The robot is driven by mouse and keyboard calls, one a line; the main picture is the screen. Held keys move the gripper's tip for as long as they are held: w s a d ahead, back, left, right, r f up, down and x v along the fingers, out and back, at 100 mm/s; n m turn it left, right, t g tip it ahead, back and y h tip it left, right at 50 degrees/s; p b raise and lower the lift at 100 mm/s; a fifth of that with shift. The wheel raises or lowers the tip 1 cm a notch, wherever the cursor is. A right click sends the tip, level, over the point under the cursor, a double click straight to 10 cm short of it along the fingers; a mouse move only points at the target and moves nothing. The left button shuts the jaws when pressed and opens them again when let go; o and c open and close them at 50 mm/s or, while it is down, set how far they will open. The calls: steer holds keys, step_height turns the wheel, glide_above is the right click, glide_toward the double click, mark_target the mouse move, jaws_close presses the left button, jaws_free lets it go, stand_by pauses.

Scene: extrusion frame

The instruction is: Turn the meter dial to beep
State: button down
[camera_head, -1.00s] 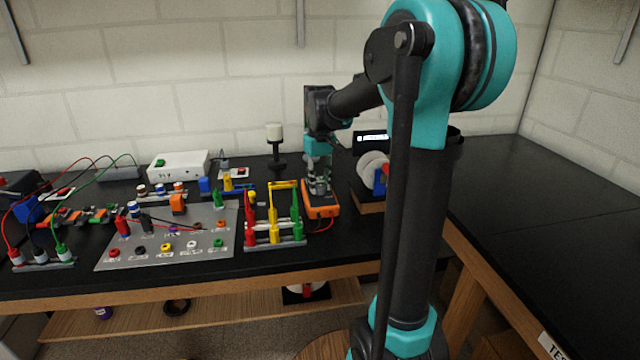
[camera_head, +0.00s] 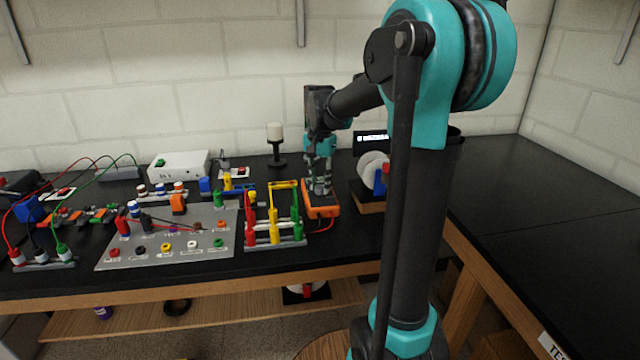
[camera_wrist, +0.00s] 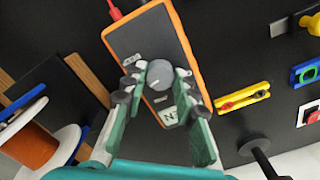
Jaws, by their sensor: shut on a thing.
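The meter (camera_head: 322,212), with an orange rim and dark face, lies on the black bench in the head view. In the wrist view the meter (camera_wrist: 148,36) shows its round grey dial (camera_wrist: 159,74) with a pale pointer mark. My gripper (camera_wrist: 160,82) is over the meter from above, with one fingertip on each side of the dial, shut on it. In the head view my gripper (camera_head: 319,190) hides the dial. Small white labels on the face are partly covered by the fingers; I cannot tell which setting the dial points to.
A rack of red, yellow and green test leads (camera_head: 273,236) stands close to the left of the meter. A spool on a wooden stand (camera_head: 368,205) is close to its right. A black post with a white top (camera_head: 275,134) stands behind.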

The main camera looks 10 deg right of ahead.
mark_target(320, 187)
steer(key=m, duration=0.4)
steer(key=shift+m, duration=2.2)
steer(key=c, duration=1.2)
jaws_free()
steer(key=shift+r, duration=0.1)
step_height(320, 187, up, 12)
steer(key=shift+f, duration=0.1)
